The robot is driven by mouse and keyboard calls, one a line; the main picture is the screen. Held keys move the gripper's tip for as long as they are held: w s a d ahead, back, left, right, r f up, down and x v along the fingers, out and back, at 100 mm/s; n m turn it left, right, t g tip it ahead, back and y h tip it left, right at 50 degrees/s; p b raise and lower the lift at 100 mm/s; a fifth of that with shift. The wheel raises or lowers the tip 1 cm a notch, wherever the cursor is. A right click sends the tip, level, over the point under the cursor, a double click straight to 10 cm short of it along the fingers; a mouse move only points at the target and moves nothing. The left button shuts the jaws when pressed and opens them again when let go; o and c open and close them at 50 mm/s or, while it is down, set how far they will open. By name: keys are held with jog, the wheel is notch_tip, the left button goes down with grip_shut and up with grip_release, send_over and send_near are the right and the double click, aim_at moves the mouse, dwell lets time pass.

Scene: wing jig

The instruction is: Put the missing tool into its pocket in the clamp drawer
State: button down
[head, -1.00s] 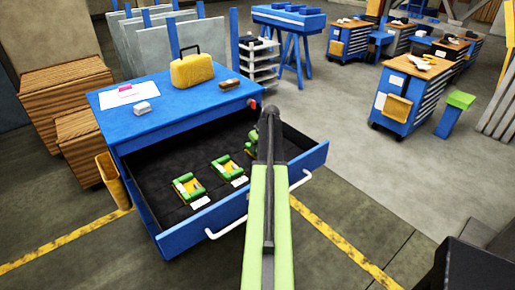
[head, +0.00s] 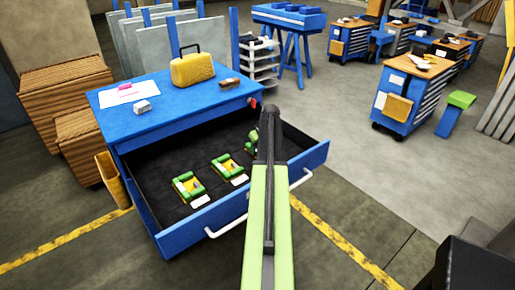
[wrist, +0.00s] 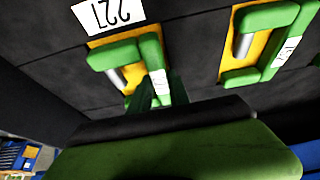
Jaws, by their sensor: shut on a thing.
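The clamp drawer (head: 150,190) is pulled open under the blue workbench. Its black liner holds two green clamps on yellow pockets, a nearer one (head: 188,187) and a middle one (head: 227,166), each with a white label. A third green piece (head: 252,145) shows beside my arm, partly hidden by it. My gripper is hidden behind the arm in the head view.
On the bench (head: 195,118) are a yellow case (head: 192,70), a paper sheet (head: 118,97), a small pale block (head: 142,106) and a brown block (head: 230,84). The drawer front with its white handle (head: 225,230) juts over the floor.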

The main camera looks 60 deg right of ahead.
jog(key=shift+f, duration=0.15)
jog(key=c, duration=1.1)
grip_release()
jog(key=shift+c, duration=0.2)
jog(key=p+v, duration=1.6)
jog(key=v, duration=0.1)
jog(key=shift+r, duration=0.3)
